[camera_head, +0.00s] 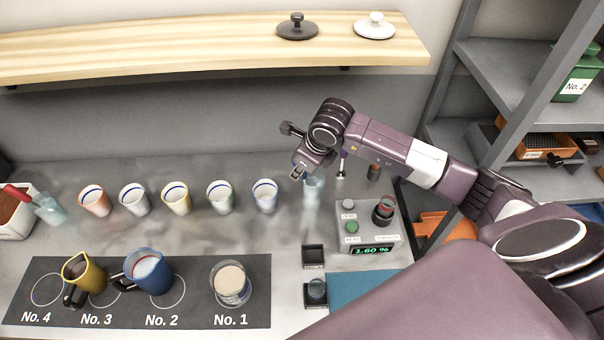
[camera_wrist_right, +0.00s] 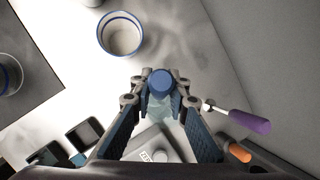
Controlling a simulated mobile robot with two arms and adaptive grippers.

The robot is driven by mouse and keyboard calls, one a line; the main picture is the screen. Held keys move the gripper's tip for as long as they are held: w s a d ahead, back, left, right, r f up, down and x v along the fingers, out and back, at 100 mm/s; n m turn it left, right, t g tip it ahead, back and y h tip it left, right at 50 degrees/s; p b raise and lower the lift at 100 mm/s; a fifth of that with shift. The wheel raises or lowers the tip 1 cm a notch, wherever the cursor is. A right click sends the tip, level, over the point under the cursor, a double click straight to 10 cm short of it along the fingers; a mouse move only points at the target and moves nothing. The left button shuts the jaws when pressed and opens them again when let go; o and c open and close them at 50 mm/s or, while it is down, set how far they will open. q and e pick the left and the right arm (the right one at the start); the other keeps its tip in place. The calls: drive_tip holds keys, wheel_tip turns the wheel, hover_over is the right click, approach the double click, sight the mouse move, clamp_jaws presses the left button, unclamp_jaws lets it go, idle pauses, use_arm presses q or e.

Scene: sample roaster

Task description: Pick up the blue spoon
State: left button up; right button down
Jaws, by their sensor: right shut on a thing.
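The blue spoon (camera_wrist_right: 162,80) shows in the right wrist view as a blue handle end, seen from above, between the fingertips. Its lower part is hidden below the handle. My right gripper (camera_wrist_right: 162,92) is shut on it. In the head view the right gripper (camera_head: 299,171) is over the back right of the counter, just above a pale glass cup (camera_head: 313,187). The glass also shows below the handle in the right wrist view (camera_wrist_right: 160,112). I cannot tell whether the spoon is still inside the glass. My left gripper is not in view.
A purple-handled tool (camera_wrist_right: 250,122) stands close beside the right gripper. A row of cups, the nearest a blue-rimmed cup (camera_head: 264,196), runs left. A grey meter box (camera_head: 362,228) stands in front to the right. A wooden shelf (camera_head: 200,45) hangs above the counter.

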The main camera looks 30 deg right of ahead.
drive_tip(key=shift+r, duration=0.1)
wheel_tip(320, 180, up, 12)
drive_tip(key=b, duration=0.4)
drive_tip(key=shift+w, duration=0.1)
drive_tip(key=s+d+b, duration=0.2)
drive_tip(key=s+b, duration=0.6)
drive_tip(key=s, duration=1)
drive_tip(key=shift+d+b, duration=0.3)
